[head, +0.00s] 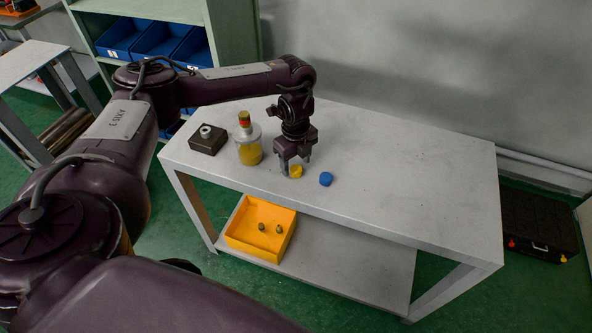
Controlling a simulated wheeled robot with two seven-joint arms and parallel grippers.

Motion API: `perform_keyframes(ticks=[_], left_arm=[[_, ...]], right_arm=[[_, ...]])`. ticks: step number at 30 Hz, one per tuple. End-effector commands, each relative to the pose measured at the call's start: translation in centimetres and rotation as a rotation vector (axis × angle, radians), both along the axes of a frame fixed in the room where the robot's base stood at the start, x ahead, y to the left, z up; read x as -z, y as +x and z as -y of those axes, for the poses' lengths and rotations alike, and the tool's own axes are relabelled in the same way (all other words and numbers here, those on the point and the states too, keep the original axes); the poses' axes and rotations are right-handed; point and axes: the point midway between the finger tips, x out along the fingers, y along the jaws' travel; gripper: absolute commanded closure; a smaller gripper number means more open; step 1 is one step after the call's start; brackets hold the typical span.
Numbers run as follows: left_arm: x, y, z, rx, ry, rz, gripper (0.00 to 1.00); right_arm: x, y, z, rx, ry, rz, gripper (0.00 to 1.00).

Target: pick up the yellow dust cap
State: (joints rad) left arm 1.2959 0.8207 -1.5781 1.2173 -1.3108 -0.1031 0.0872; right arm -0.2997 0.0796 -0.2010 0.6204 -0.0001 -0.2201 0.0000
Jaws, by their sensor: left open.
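The yellow dust cap (296,171) lies on the grey table top (400,170) near its front edge. My left gripper (295,168) points down right at the cap, with its fingers apart. One finger shows on the cap's left and the other behind it to the right. I cannot tell whether the fingers touch the cap. A blue cap (326,179) lies just to the right of the gripper. My right gripper is not in view.
A dark block (208,140) with a metal ring is further left. An orange bin (259,229) with small parts sits on the lower shelf. The table's right half is clear.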

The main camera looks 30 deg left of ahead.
Motion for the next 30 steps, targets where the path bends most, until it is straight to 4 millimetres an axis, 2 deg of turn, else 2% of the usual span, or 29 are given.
perform_keyframes(ticks=[4,12,23,30], left_arm=[[1.7,-0.1,0.1,0.0,-0.001,-0.001,0.43],[2.0,0.0,0.1,0.0,-0.001,0.0,0.43],[2.0,0.0,0.1,0.0,-0.001,0.001,0.9],[1.9,0.0,0.1,0.0,-0.001,0.001,0.91]], right_arm=[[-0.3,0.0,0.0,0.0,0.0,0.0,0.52],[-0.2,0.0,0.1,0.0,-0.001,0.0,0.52],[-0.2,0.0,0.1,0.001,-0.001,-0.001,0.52],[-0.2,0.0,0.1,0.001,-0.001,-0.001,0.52]])
